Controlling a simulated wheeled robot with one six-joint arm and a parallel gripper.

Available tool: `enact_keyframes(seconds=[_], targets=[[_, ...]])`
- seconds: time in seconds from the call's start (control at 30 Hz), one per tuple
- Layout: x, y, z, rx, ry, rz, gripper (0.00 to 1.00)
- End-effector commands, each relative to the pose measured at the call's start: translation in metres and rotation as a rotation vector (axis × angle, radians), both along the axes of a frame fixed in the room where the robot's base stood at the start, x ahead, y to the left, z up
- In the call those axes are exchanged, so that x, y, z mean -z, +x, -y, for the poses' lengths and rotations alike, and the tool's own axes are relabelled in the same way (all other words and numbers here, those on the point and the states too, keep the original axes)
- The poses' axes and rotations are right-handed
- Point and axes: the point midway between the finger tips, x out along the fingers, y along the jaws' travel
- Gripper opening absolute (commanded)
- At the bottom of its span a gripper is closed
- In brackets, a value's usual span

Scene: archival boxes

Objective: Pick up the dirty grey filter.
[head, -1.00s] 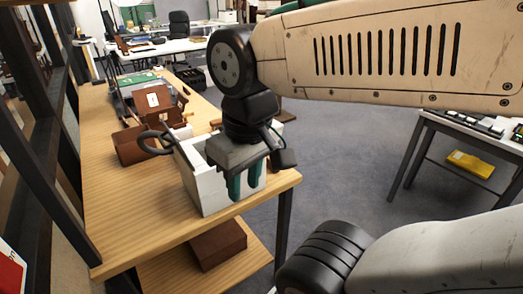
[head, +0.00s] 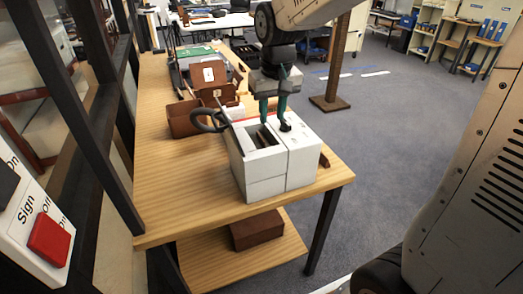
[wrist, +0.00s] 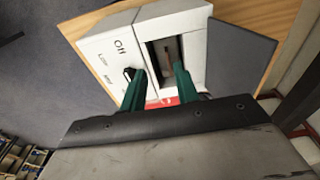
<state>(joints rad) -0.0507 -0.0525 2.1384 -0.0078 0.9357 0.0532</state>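A white box-shaped machine (head: 266,170) stands near the table's front end; it also shows in the wrist view (wrist: 108,57). Its top has an open slot (wrist: 171,48) with something greyish and brownish inside. I cannot tell whether that is the dirty grey filter, and I see no filter clearly elsewhere. A flat dark grey panel (wrist: 240,58) is beside the slot. My gripper (head: 274,113) points down at the machine's top. In the wrist view its green fingers (wrist: 155,70) are apart with nothing between them, one near the slot, the other near a black switch.
A brown open box (head: 190,117) and a dark ring-shaped handle (head: 209,121) are behind and left. A dark shelf frame (head: 100,130) rises at left. A brown box (head: 257,230) lies on the lower shelf.

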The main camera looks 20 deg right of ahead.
Motion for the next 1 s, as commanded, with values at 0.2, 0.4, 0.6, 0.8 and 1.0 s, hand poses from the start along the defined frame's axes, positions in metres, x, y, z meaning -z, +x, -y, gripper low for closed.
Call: enact_keyframes(seconds=[0.2,0.4,0.6,0.8,1.0], targets=[[0.02,0.032,-0.003,0.002,0.0,-0.002,0.31],[0.041,0.036,-0.004,0.002,0.0,-0.002,0.31],[0.066,0.043,-0.008,0.001,0.0,-0.003,0.31],[0.091,0.048,-0.009,0.002,0.0,-0.002,0.31],[0.095,0.049,-0.009,0.002,0.0,0.001,0.31]])
